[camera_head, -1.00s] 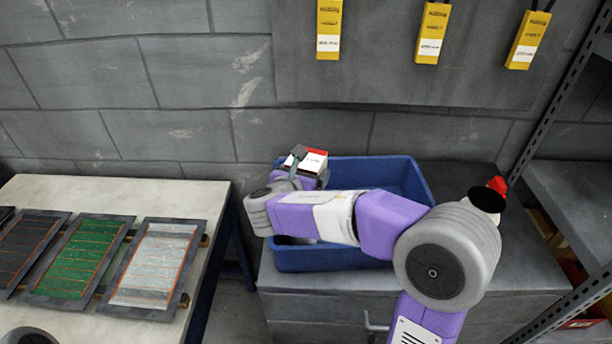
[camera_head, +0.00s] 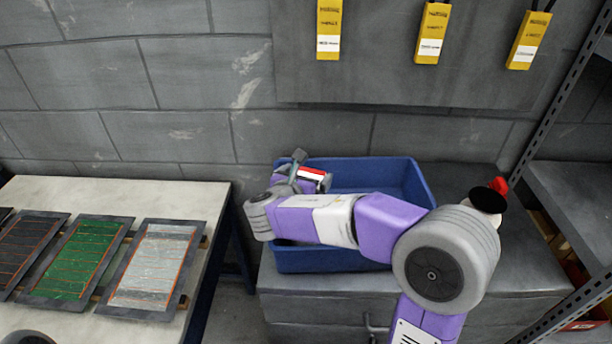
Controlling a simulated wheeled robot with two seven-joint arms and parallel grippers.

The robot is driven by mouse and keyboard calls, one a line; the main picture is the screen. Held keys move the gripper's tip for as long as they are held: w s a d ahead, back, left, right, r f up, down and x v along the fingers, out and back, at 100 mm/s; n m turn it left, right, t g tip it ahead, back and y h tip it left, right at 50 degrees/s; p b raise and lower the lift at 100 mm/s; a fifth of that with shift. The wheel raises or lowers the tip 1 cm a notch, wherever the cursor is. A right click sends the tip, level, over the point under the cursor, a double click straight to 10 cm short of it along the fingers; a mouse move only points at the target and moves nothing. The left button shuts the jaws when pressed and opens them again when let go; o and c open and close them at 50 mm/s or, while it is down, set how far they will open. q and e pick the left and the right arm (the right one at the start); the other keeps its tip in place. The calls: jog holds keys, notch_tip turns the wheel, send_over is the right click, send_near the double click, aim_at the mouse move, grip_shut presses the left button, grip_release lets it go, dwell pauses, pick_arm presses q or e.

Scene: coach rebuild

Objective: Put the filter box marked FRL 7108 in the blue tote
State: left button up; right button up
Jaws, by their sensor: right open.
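The blue tote (camera_head: 405,180) stands on a grey cabinet top against the wall. A small red and white box (camera_head: 313,175), its marking too small to read, is at the tote's back left corner, within the tote's outline. My right gripper (camera_head: 304,170) is open at that corner, with a finger beside the box. My right forearm crosses the tote and hides much of its inside and the lower part of the box, so I cannot tell whether the box rests on the tote's floor. My left gripper is not in view.
A pale table (camera_head: 110,192) at the left holds several framed filter panels, including a green one (camera_head: 80,257) and a grey one (camera_head: 154,265). Yellow tags (camera_head: 328,30) hang on the wall. A metal shelf rack (camera_head: 575,180) stands at the right.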

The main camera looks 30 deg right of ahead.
jog(key=shift+r, duration=0.25)
jog(key=shift+r+p, duration=0.45)
jog(key=shift+p, duration=0.05)
jog(key=p+v, duration=0.2)
jog(key=v, duration=1)
jog(key=shift+p, duration=0.3)
